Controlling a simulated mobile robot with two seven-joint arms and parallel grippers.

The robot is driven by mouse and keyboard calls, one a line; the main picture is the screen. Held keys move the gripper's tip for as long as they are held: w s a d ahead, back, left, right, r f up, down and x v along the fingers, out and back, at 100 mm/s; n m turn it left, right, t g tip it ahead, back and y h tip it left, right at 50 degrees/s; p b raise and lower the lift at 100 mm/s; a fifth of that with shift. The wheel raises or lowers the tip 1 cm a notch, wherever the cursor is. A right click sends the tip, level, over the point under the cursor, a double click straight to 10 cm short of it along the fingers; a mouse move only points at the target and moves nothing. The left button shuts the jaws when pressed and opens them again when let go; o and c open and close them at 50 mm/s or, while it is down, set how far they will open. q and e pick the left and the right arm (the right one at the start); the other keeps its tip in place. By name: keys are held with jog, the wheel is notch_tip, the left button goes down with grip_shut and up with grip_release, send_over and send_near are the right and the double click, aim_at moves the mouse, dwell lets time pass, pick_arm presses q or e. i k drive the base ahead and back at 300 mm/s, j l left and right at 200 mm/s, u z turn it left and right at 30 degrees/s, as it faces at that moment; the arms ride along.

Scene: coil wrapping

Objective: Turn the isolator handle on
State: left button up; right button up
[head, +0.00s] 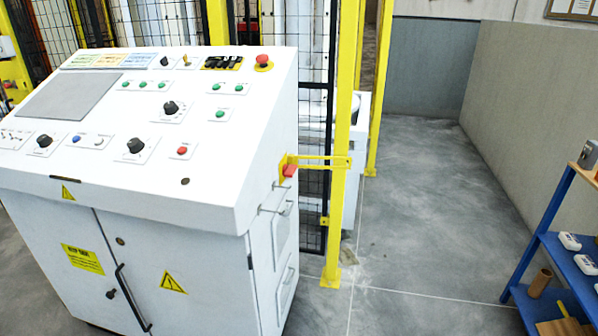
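A white control cabinet (215,190) with a sloped panel stands at the left. On its right side is a small red handle (289,171) on a yellow plate, which looks like the isolator handle. It is seen at a slant and small, so I cannot tell its on or off position. A black door handle (130,297) is on the cabinet's front. Neither of my grippers shows in the head view.
A yellow post (342,150) stands right of the cabinet, with a yellow bracket (325,161) between them near the red handle. A blue shelf (545,240) stands at the right edge. The grey floor (430,220) between is clear.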

aim_at(288, 171)
jog(key=i+l+u, duration=0.1)
jog(key=u, duration=0.55)
jog(key=i+l+u, duration=0.1)
jog(key=u, duration=0.25)
jog(key=i+l+u, duration=0.1)
jog(key=l+u, duration=0.15)
jog(key=l, duration=0.15)
jog(key=l+u, duration=0.25)
jog(key=l, duration=0.15)
jog(key=i+l+u, duration=0.2)
jog(key=l, duration=0.6)
jog(key=l+u, duration=0.25)
jog(key=l, duration=0.5)
jog(key=l+u, duration=0.1)
jog(key=l, duration=2.25)
